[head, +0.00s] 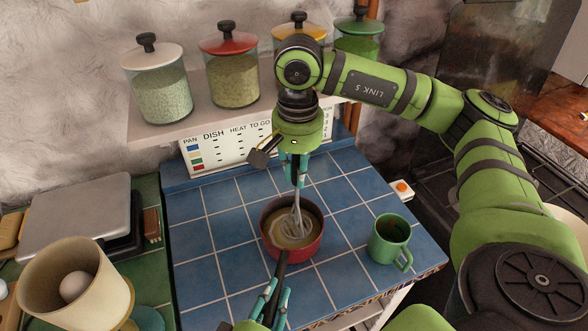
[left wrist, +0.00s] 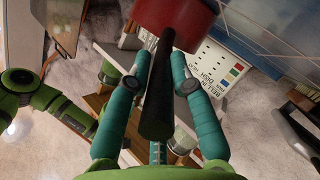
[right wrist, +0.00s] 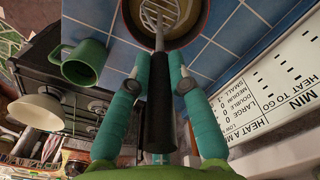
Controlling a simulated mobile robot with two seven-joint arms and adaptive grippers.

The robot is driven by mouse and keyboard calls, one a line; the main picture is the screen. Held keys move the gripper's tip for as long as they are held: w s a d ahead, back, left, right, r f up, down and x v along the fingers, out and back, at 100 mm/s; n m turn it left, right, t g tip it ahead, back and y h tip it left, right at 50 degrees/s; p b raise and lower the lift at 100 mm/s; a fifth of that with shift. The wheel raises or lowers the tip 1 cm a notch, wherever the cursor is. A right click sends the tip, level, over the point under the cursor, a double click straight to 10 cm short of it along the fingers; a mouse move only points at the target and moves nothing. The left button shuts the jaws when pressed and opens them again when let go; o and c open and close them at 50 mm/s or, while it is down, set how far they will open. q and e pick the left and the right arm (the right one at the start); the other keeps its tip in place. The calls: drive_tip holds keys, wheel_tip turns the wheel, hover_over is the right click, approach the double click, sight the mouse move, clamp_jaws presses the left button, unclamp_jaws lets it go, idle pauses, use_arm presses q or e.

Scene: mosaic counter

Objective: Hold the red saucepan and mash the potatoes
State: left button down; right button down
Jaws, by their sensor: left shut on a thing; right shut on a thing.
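The red saucepan (head: 308,252) stands on the blue-tiled counter, with a yellowish-brown mass of potatoes (head: 280,238) inside; separate lumps cannot be made out. My left gripper (head: 271,298) is shut on the pan's black handle, which also shows in the left wrist view (left wrist: 157,95) between the fingers. My right gripper (head: 297,168) is above the pan, shut on the upright masher. The masher's dark handle shows in the right wrist view (right wrist: 159,105). Its grey wire head (head: 297,222) is down inside the pan, and its lower end is partly hidden in the potatoes.
A green mug (head: 388,240) stands right of the pan, close to the counter's edge. A cream container (head: 70,290) with an egg-like white thing is at the lower left. Several lidded jars (head: 158,92) line the shelf behind. Blue tiles left of the pan are clear.

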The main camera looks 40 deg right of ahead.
use_arm(q)
drive_tip(key=shift+s+f, duration=0.15)
drive_tip(key=shift+f, duration=0.15)
use_arm(e)
drive_tip(key=shift+f, duration=0.1)
drive_tip(key=shift+f, duration=2.15)
drive_tip(key=shift+r, duration=2.3)
drive_tip(key=shift+r, duration=4.2)
use_arm(q)
drive_tip(key=c, duration=1)
unclamp_jaws()
drive_tip(key=shift+d+r, duration=0.1)
use_arm(e)
drive_tip(key=shift+d, duration=0.15)
